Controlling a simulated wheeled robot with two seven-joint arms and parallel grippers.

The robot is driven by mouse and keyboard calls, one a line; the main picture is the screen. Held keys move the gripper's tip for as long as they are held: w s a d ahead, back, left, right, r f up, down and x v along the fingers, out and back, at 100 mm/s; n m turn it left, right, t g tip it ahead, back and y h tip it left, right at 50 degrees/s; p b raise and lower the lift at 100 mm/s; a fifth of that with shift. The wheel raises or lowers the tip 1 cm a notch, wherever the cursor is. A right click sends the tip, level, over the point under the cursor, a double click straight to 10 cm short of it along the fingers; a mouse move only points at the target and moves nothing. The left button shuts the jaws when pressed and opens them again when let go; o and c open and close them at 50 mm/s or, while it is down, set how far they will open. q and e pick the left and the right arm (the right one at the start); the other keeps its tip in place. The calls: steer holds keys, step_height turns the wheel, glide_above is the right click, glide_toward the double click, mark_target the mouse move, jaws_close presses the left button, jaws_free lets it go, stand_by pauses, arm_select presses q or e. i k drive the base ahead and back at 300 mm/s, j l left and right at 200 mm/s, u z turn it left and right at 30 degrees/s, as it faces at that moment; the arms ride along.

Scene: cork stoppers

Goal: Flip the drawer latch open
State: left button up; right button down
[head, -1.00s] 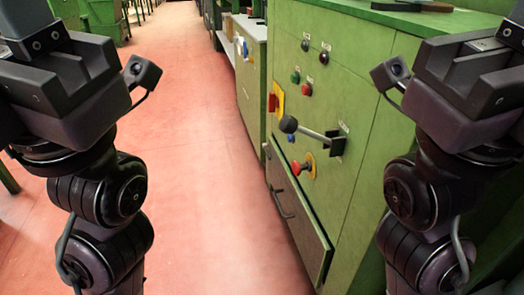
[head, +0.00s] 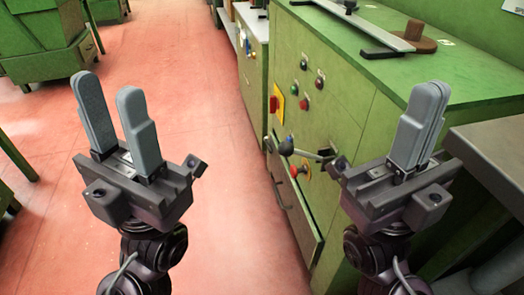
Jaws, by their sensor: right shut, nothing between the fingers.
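A drawer (head: 305,232) with a dark bar handle (head: 282,194) sits low in the front of the green cabinet (head: 330,110). Above it a lever with a dark ball knob (head: 286,147) sticks out from the cabinet front, its rod running right to a black mount. I cannot tell which part is the drawer latch. My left gripper (head: 109,84) is raised over the floor at left, its two grey fingers apart and empty. My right gripper (head: 432,88) is raised in front of the cabinet at right, its fingers together. Neither gripper touches the drawer or lever.
A red switch on a yellow plate (head: 277,104), several round buttons and a red knob (head: 295,171) are on the cabinet front. A metal bar (head: 358,27) lies on top. A grey bench (head: 500,150) stands close at right. The red floor (head: 190,60) at left is mostly clear.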

mark_target(266, 139)
steer(key=i+j, duration=0.4)
steer(key=j, duration=0.2)
steer(key=i+j, duration=0.85)
steer(key=j, duration=0.3)
steer(key=i+j, duration=0.45)
steer(key=j, duration=0.15)
steer(key=i+j, duration=0.4)
steer(key=j, duration=0.15)
steer(key=z, duration=1.3)
